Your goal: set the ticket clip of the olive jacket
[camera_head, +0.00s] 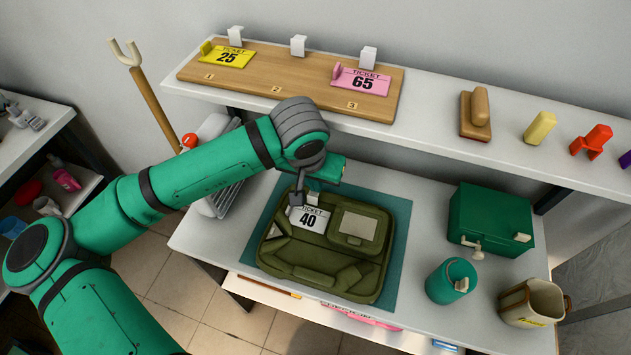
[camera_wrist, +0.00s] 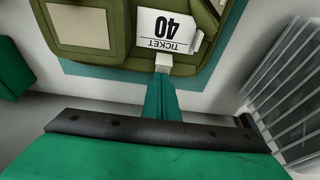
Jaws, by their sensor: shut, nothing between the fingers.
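The folded olive jacket (camera_head: 325,273) lies flat on a teal mat (camera_head: 397,270) on the counter. A white ticket reading 40 (camera_head: 309,219) lies on its upper left part and also shows upside down in the wrist view (camera_wrist: 165,32). A small white clip (camera_head: 313,198) is at the ticket's upper edge; it also shows in the wrist view (camera_wrist: 164,64). My gripper (camera_head: 296,200) is shut and empty, pointing down beside the clip and ticket at the jacket's upper edge. I cannot tell whether it touches the clip.
A shelf above holds a wooden board (camera_head: 290,80) with a yellow ticket 25 (camera_head: 228,57), a pink ticket 65 (camera_head: 362,80) and white clips. A green box (camera_head: 490,218), green canister (camera_head: 451,282) and beige jug (camera_head: 533,303) stand right. A metal rack (camera_wrist: 290,105) stands left of the mat.

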